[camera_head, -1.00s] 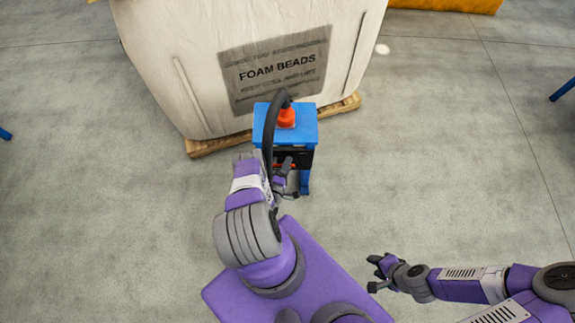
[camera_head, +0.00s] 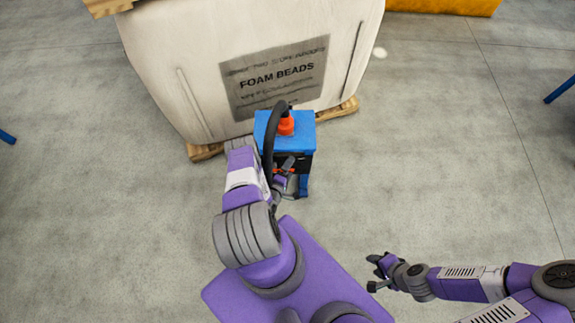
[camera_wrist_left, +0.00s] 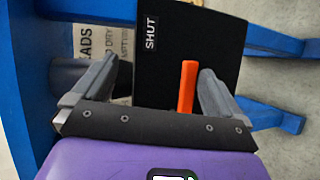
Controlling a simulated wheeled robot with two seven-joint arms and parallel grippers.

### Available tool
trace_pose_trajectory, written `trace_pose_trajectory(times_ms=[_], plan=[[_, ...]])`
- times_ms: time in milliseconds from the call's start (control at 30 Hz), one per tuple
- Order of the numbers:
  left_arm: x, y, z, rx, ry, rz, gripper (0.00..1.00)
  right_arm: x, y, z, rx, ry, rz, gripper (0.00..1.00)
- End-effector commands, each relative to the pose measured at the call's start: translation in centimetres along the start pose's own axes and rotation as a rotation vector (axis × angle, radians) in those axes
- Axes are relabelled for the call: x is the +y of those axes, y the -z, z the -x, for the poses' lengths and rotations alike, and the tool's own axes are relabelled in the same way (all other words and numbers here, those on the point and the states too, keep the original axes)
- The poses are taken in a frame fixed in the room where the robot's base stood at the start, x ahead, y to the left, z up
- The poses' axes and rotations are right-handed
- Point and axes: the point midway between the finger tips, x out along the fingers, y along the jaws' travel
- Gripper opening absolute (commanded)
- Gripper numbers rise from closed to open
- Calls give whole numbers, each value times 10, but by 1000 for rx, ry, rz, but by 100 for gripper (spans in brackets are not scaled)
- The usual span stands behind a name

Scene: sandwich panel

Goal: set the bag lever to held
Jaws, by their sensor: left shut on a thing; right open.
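The bag lever (camera_wrist_left: 187,85) is a slim orange bar in front of a black panel (camera_wrist_left: 215,45); a "SHUT" label (camera_wrist_left: 151,37) is on that panel. My left gripper (camera_wrist_left: 157,90) is shut on the lever, which shows between its fingers, nearer the right one in the wrist view. In the head view my left gripper (camera_head: 284,180) is at the front of the blue stand (camera_head: 300,131), and my arm partly hides the lever. My right gripper (camera_head: 376,272) is open and empty above the floor, at lower right.
A large white bag (camera_head: 180,40) marked "FOAM BEADS" stands on a wooden pallet (camera_head: 206,151) behind the stand.

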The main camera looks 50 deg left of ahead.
Motion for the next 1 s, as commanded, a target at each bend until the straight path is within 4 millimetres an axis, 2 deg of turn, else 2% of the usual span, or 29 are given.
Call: trace_pose_trajectory(times_ms=[33,167,200,467,500,533,1000], plan=[[64,11,0,58,-275,2,76,-1,0,2,0,0,0,43],[64,11,0,58,-277,0,76,-1,0,2,0,0,0,43],[8,-2,-3,-7,-16,-3,76,-1,0,2,0,0,0,43],[4,-2,8,-4,-12,-3,74,-1,0,4,0,0,0,43],[3,-2,11,-3,-13,-3,55,-2,0,4,0,0,0,43],[2,-2,13,-3,-12,-3,45,-2,0,5,0,0,0,43],[-11,-3,47,-1,-1,-2,45,-3,0,8,0,0,0,43]])
